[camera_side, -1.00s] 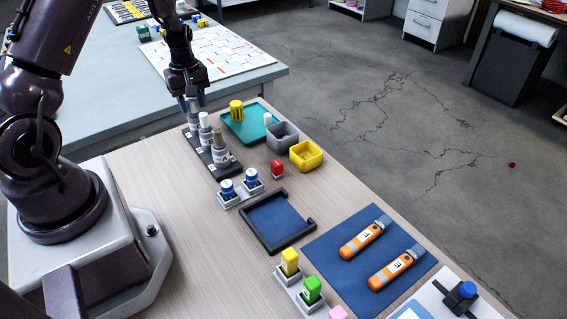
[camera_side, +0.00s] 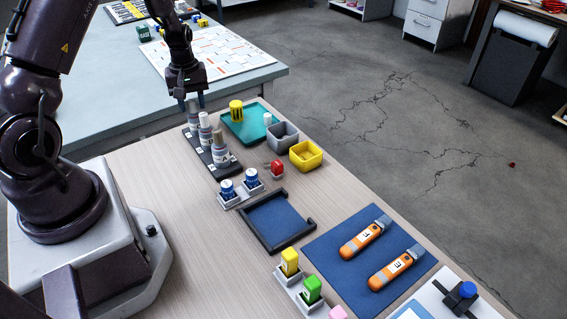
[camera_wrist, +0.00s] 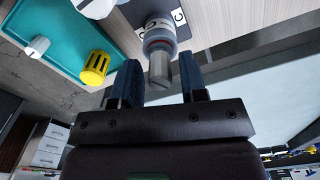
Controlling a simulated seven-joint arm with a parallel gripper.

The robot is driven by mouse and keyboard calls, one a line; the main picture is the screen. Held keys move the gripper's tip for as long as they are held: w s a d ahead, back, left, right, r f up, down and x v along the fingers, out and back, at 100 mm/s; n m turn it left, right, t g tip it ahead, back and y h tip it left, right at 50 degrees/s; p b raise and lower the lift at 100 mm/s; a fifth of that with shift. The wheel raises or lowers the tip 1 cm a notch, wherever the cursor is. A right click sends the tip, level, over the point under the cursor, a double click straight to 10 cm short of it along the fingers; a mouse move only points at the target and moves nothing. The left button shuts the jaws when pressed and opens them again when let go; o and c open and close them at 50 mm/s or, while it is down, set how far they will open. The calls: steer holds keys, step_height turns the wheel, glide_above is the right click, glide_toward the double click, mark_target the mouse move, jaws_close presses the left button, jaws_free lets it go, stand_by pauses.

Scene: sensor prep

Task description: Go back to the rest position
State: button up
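My gripper (camera_side: 191,101) hangs above the far end of the dark bottle rack (camera_side: 224,171), pointing down. Its two blue fingers are apart with nothing held, and they also show in the wrist view (camera_wrist: 161,80). The grey-capped far bottle (camera_wrist: 159,50) stands upright in the rack below the gripper. In the wrist view its cap shows between the fingers, with gaps on both sides. In the side view this bottle (camera_side: 193,117) is just below the fingertips.
A teal tray (camera_side: 240,131) with a yellow slotted cup (camera_side: 236,110) and a white cap (camera_side: 267,119) lies right of the rack. Grey (camera_side: 283,136) and yellow (camera_side: 306,156) bins stand nearby. A bluish table (camera_side: 110,95) with a white board (camera_side: 215,50) is behind.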

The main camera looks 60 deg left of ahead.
stand_by(0.4)
steer(key=o, duration=0.8)
steer(key=shift+r, duration=0.6)
steer(key=shift+r, duration=3.05)
steer(key=s+d+r+m+t, duration=0.2)
steer(key=d+r+m, duration=0.3)
steer(key=d, duration=0.4)
steer(key=s+d+r+m+t, duration=0.1)
steer(key=s+d+r+m, duration=0.3)
steer(key=d+r, duration=0.3)
steer(key=s+d+r+m+t, duration=0.2)
steer(key=s+d+r+m, duration=0.3)
steer(key=d, duration=0.6)
step_height(320, 180, up, 2)
steer(key=shift+r+m+t, duration=0.1)
steer(key=shift+m+t, duration=0.2)
